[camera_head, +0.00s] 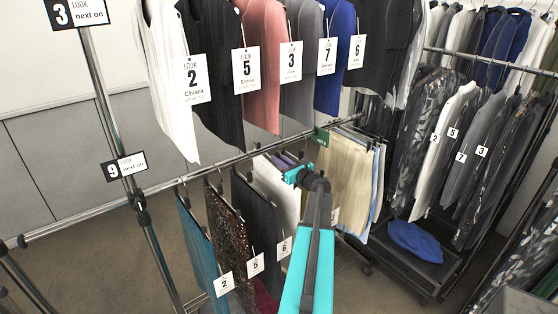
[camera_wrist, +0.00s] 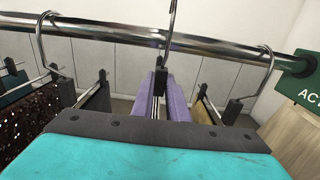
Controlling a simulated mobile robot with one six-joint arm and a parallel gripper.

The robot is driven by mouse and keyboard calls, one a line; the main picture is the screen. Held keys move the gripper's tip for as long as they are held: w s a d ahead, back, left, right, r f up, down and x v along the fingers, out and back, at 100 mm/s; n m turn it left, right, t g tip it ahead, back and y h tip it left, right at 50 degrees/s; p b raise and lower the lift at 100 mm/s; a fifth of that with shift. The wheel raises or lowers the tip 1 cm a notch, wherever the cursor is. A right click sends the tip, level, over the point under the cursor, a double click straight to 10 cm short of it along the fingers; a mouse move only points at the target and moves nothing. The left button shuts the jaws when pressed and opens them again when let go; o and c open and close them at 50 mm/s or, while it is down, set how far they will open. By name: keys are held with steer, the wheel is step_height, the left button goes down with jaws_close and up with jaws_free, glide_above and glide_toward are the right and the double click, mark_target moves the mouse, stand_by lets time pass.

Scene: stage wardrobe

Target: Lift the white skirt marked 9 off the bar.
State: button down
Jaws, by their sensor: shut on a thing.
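A white skirt (camera_head: 278,190) hangs at the lower bar (camera_head: 165,184), just left of my gripper and partly behind my teal arm. I can read no 9 on it. My gripper (camera_head: 300,173) is at the height just below the bar, shut on a hanger whose hook (camera_wrist: 169,30) rises in the middle of the wrist view, in front of the bar (camera_wrist: 120,33). The hook's top is cut off, so I cannot tell whether it rests on the bar.
Left on the bar hang a teal skirt (camera_head: 198,250) marked 2, a sequined one (camera_head: 225,225) marked 5 and a dark one (camera_head: 256,215) marked 6. Right is a green sign (camera_head: 321,137) and beige skirts (camera_head: 345,175). Tops hang above; another clothes rack stands right.

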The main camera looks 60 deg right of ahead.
steer(key=shift+b+v, duration=0.4)
steer(key=shift+v, duration=3.45)
steer(key=shift+s+a+r, duration=0.1)
steer(key=shift+s+a, duration=0.05)
steer(key=shift+s, duration=0.05)
steer(key=shift+v, duration=2.9)
steer(key=p+v, duration=0.2)
steer(key=v, duration=3.9)
steer(key=shift+s+a+p, duration=0.2)
steer(key=shift+s+p, duration=0.15)
steer(key=shift+p, duration=0.05)
